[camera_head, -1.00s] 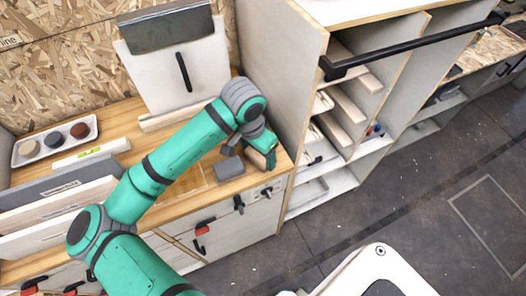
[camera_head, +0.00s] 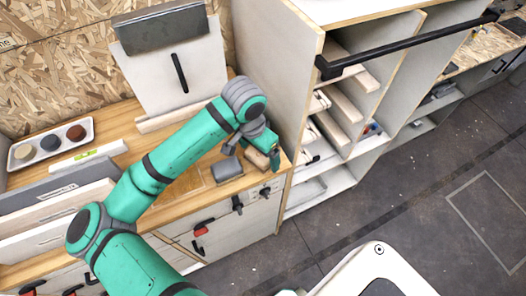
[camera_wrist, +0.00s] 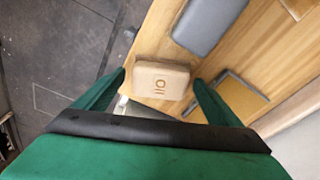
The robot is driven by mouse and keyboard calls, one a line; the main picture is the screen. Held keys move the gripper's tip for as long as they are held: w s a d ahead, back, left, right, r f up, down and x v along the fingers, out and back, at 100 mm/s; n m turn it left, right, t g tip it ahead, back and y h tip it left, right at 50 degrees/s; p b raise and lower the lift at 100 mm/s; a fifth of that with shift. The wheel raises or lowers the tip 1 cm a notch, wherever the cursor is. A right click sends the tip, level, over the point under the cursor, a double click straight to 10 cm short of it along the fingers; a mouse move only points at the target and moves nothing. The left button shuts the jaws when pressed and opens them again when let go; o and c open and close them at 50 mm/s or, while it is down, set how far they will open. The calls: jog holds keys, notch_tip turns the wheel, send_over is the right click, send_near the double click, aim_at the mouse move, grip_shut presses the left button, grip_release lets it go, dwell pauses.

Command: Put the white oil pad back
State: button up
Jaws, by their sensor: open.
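A pale beige block (camera_wrist: 160,80) with rounded corners and a brown mark, perhaps the white oil pad, lies on the wooden worktop near its right end. In the head view it shows partly (camera_head: 256,158) beside my gripper (camera_head: 268,152). In the wrist view my gripper (camera_wrist: 160,84) is open, with one finger on each side of the block. I cannot tell whether the fingers touch it. A white tray (camera_head: 50,148) on the left of the worktop holds a cream, a dark and a brown round piece.
A grey block (camera_head: 227,170) lies just left of the beige one and also shows in the wrist view (camera_wrist: 208,24). A white board stand (camera_head: 180,70) is behind. The cabinet side (camera_head: 270,80) rises close to the right. Grey and white panels (camera_head: 55,205) stand front left.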

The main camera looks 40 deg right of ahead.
aim_at(253, 158)
notch_tip(253, 158, up, 11)
jog(key=a, duration=0.2)
jog(key=shift+s, duration=0.15)
jog(key=shift+r, duration=0.1)
dwell(0.4)
